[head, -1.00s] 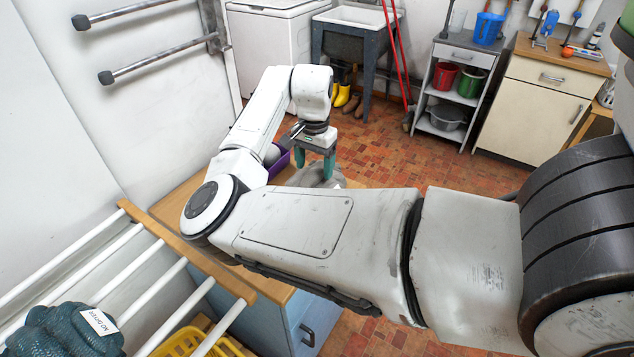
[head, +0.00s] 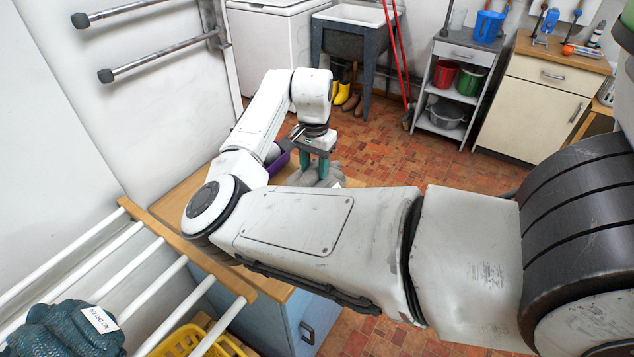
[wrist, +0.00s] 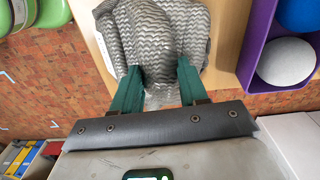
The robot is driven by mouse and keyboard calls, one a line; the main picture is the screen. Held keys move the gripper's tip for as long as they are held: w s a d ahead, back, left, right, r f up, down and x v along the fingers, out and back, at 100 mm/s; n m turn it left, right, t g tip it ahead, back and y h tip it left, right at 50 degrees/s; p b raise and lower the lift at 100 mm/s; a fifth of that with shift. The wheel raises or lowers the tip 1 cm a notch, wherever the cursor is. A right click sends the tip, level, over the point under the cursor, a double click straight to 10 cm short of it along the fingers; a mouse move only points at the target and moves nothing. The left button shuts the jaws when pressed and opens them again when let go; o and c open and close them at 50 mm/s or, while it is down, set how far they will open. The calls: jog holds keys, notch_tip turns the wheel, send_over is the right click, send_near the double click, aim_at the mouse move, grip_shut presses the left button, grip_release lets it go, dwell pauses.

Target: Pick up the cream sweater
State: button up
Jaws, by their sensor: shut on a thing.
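A folded grey-and-cream cloth with a zigzag pattern (wrist: 145,25) lies on a wooden top; I see no plain cream sweater, and I cannot tell whether this cloth is a sweater. In the head view, the cloth (head: 333,179) shows as a pale grey bundle partly hidden by my arm. My gripper (wrist: 158,72) points down with its two green fingers on either side of a bunched fold, shut on it. In the head view, my gripper (head: 314,174) is at the cloth, which still seems to rest on the surface.
A purple bin (wrist: 262,60) with rounded items stands close to the right of the cloth in the wrist view. Rounded green items lie at upper left there. A drying rack (head: 150,250) holds a teal knit garment (head: 70,330) with a label.

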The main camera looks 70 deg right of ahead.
grip_shut()
jog(key=shift+r, duration=0.1)
